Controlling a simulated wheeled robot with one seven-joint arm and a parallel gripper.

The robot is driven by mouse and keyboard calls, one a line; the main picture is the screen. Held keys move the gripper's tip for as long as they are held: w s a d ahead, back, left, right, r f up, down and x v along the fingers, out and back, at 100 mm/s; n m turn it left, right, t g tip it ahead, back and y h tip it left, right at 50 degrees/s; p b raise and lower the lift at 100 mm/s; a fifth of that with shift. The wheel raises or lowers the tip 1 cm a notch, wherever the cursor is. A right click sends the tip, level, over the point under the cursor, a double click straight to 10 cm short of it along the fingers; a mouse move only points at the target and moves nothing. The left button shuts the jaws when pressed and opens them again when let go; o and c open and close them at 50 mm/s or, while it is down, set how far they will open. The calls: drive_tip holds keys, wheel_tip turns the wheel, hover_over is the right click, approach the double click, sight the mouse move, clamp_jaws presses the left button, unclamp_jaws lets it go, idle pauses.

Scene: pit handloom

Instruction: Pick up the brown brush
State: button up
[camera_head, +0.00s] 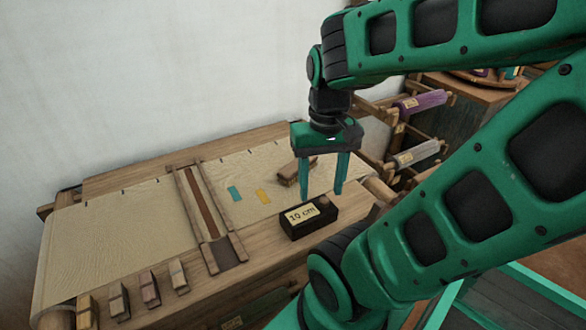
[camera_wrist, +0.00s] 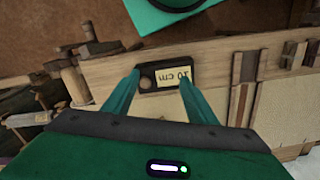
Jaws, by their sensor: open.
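The brown brush (camera_head: 287,174) lies on the pale cloth near the right end of the loom in the head view. Part of it is hidden behind a finger of my gripper. My gripper (camera_head: 321,194) is open and points down with nothing between its fingers. In the head view it appears just in front of and right of the brush, above the loom. In the wrist view my gripper (camera_wrist: 161,78) has its fingertips on either side of a black block marked "10 cm" in the picture. I cannot make out the brush in the wrist view.
The black "10 cm" block (camera_head: 309,218) sits on the loom's front wooden edge, close below my fingers. A wooden beam frame (camera_head: 207,218) crosses the cloth. Several small wooden blocks (camera_head: 149,289) stand along the front left. Racks with thread spools (camera_head: 417,153) stand at the right.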

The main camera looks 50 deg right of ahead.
drive_tip(key=shift+o, duration=0.7)
drive_tip(key=shift+d+r+m, duration=0.15)
drive_tip(key=shift+r+m, duration=0.15)
drive_tip(key=shift+r, duration=0.1)
drive_tip(key=m, duration=1)
approach(288, 174)
drive_tip(key=w+d, duration=0.1)
drive_tip(key=d, duration=0.5)
drive_tip(key=f, duration=1)
drive_tip(key=shift+w+f, duration=0.1)
drive_tip(key=shift+w, duration=0.3)
drive_tip(key=c, duration=1.2)
